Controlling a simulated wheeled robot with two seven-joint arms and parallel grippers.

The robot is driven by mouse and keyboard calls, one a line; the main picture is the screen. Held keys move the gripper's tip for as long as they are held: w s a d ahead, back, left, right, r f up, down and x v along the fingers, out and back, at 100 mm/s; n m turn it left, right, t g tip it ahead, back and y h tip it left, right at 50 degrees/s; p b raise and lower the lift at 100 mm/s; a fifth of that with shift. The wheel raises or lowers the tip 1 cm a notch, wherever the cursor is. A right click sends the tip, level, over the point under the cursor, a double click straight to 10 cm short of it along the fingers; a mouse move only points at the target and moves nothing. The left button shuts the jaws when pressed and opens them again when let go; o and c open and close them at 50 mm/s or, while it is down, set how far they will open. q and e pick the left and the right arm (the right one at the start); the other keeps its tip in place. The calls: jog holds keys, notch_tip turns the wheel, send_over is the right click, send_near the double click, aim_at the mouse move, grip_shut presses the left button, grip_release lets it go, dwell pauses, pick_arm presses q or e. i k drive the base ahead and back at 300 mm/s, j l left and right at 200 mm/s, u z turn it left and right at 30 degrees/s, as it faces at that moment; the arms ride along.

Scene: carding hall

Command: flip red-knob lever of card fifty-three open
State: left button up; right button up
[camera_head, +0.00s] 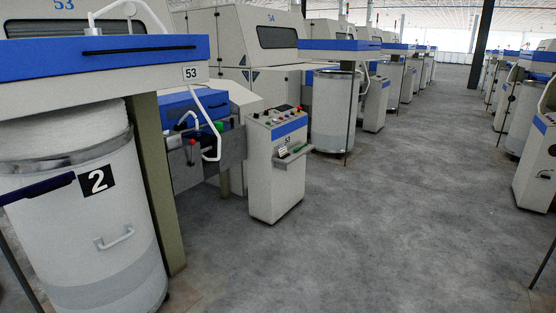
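Card fifty-three, with its "53" plate (191,73), stands at the left. Below its blue-edged top, a grey panel (228,150) carries a small red knob (192,142) and, to its right, a green knob (219,126). The red knob sits at the top of a short dark lever (190,157) that points roughly upright. A white bent pipe (214,140) runs down close to both knobs. Neither of my grippers shows in the head view, and nothing touches the red knob.
A white can (90,230) marked "2" and a green-grey post (155,190) stand left of the panel. A control console (277,165) with a small tray stands to its right. The grey floor (370,220) along the aisle is clear. More machines line the right side.

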aim_at(192, 141)
jog(key=i+l+u, duration=0.1)
jog(key=i+u, duration=0.2)
jog(key=i, duration=0.2)
jog(key=i+l+u, duration=0.3)
jog(key=i, duration=0.15)
jog(key=i+l+u, duration=0.35)
jog(key=i+l, duration=0.2)
jog(key=i, duration=0.6)
jog(key=i+l, duration=0.15)
jog(key=i, duration=0.6)
jog(key=i+l, duration=0.2)
jog(key=i, duration=0.6)
jog(key=l+z, duration=0.05)
